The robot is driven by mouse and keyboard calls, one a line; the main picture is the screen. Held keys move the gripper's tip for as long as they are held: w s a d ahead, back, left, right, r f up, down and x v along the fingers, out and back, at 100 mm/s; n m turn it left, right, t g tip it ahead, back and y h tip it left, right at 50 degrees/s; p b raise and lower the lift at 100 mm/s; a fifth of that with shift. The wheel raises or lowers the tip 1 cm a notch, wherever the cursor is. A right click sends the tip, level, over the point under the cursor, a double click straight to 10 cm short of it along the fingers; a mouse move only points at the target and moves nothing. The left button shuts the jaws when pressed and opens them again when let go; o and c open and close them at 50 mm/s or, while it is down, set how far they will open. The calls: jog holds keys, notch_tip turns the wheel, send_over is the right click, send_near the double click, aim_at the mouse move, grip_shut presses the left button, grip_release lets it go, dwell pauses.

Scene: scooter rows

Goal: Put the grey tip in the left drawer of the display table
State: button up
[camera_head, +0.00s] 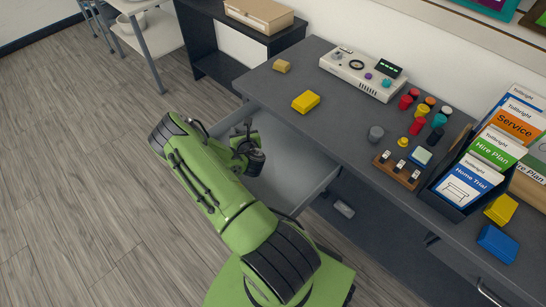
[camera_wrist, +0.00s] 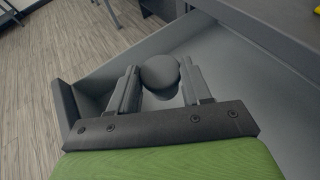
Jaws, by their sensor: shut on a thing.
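My gripper (camera_wrist: 160,82) is shut on a round grey tip (camera_wrist: 160,70), which shows between its two fingers in the wrist view. In the head view my gripper (camera_head: 250,158) is over the pulled-out left drawer (camera_head: 292,155), and the tip it holds cannot be made out there. The drawer's grey floor (camera_wrist: 255,85) and side wall show in the wrist view, and it looks empty. I cannot tell whether the tip touches the drawer floor. The display table (camera_head: 330,105) is dark grey.
On the table top are a yellow block (camera_head: 305,102), a tan piece (camera_head: 282,66), a control box (camera_head: 362,72), several coloured caps, a small wooden switch block (camera_head: 397,170) and a brochure rack (camera_head: 450,195). A dark shelf (camera_head: 225,45) stands behind. The floor at left is clear.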

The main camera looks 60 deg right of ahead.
aim_at(267, 154)
jog(key=s+d+m+g+h, duration=0.1)
jog(key=s+d, duration=0.1)
jog(key=d, duration=0.2)
jog(key=f+b, duration=0.4)
jog(key=f, duration=0.1)
jog(key=f+b, duration=0.4)
jog(key=f, duration=0.1)
jog(key=shift+s+d+f, duration=0.1)
jog(key=shift+s+f, duration=0.1)
jog(key=shift+r, duration=0.15)
jog(key=o, duration=1)
jog(key=shift+o, duration=0.2)
